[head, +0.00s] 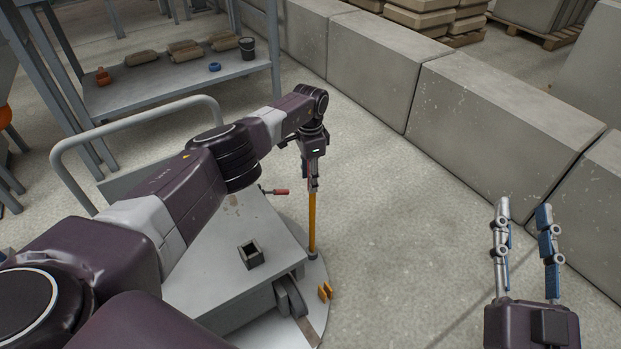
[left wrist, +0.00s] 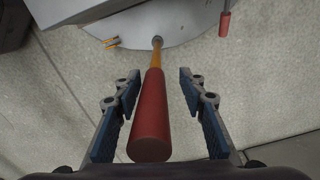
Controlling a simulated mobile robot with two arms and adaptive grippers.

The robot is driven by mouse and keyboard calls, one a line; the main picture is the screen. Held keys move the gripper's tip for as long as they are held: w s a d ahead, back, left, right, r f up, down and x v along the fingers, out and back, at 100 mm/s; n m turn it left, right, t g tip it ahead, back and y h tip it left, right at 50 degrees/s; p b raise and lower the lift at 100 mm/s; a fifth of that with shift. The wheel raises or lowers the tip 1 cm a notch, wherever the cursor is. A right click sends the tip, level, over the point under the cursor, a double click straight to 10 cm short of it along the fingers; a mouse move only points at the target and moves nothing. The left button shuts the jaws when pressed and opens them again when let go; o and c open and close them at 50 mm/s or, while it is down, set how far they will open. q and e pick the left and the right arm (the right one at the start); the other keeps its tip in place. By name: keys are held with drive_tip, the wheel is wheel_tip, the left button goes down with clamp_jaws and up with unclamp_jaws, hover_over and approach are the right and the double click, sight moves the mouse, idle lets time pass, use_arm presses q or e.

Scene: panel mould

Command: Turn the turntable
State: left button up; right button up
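The turntable (head: 317,285) is a flat grey disc on the floor, partly hidden under a grey cart-like platform. An upright orange pole (head: 312,225) stands at its rim in a small socket. The pole ends in a red handle (left wrist: 152,115). My left gripper (head: 313,183) is at the pole's top, pointing down. In the left wrist view the red handle lies between the spread fingers, with a gap on both sides. The turntable's rim also shows there (left wrist: 185,25). My right gripper (head: 522,215) is open and empty at the right, away from the turntable.
The platform (head: 215,285) carries a small dark square box (head: 250,254) and has a red-handled lever (head: 274,191) at its edge. Concrete blocks (head: 375,60) line the back and right. A shelf table (head: 120,95) stands at the back left. The floor right of the turntable is clear.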

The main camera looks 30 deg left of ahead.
use_arm(q)
drive_tip(key=shift+d, duration=0.15)
drive_tip(key=shift+r, duration=0.2)
wheel_tip(320, 180, up, 12)
drive_tip(key=shift+f, duration=0.15)
drive_tip(key=shift+f, duration=0.1)
idle(0.7)
